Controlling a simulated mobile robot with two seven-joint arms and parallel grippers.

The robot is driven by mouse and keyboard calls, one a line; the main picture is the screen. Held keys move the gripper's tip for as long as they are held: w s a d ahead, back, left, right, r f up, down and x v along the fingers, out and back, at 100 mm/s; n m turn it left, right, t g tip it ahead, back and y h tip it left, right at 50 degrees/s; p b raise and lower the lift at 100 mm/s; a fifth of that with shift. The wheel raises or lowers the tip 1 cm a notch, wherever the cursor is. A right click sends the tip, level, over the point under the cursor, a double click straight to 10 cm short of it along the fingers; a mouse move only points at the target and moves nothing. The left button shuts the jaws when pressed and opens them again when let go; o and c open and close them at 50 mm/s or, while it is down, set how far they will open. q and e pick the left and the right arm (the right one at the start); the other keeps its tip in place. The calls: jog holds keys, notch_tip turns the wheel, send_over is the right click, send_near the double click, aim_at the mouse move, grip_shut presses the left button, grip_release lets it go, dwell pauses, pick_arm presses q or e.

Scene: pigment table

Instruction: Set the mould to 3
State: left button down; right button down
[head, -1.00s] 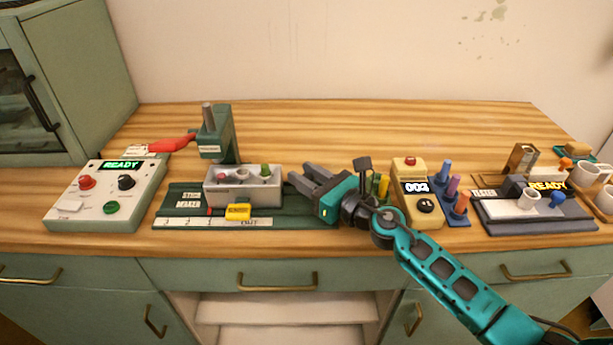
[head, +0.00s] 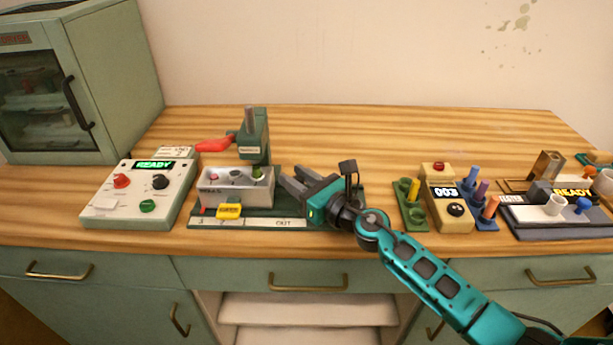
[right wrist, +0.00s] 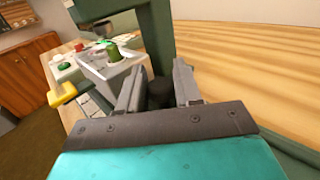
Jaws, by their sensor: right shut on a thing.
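The mould (head: 210,190) is a grey block with several round wells on the green stick maker base (head: 350,200), near its left end. A red pointer (head: 204,211) at its front left is above the "3" end of the white scale strip (head: 250,223); "OUT" is further right. My right gripper (head: 288,182) is at the mould's right end, shut on a dark knob (right wrist: 158,92) seen between the fingers in the right wrist view. How the knob joins the mould is hidden. My left gripper is out of view.
The green press column with a red lever (head: 213,146) stands behind the mould. A control box (head: 112,205) reading READY is close on the left. Right of my arm are a green peg holder (head: 415,222), a yellow "003" counter (head: 447,212) and coloured sticks. The table's back is clear.

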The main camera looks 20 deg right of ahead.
jog(key=shift+a, duration=0.2)
jog(key=c, duration=0.9)
grip_release()
jog(key=shift+a, duration=0.1)
jog(key=shift+c, duration=0.2)
jog(key=shift+s+d, duration=0.15)
jog(key=shift+d, duration=0.05)
jog(key=b+v, duration=0.2)
jog(key=v, duration=1)
jog(key=shift+s, duration=0.2)
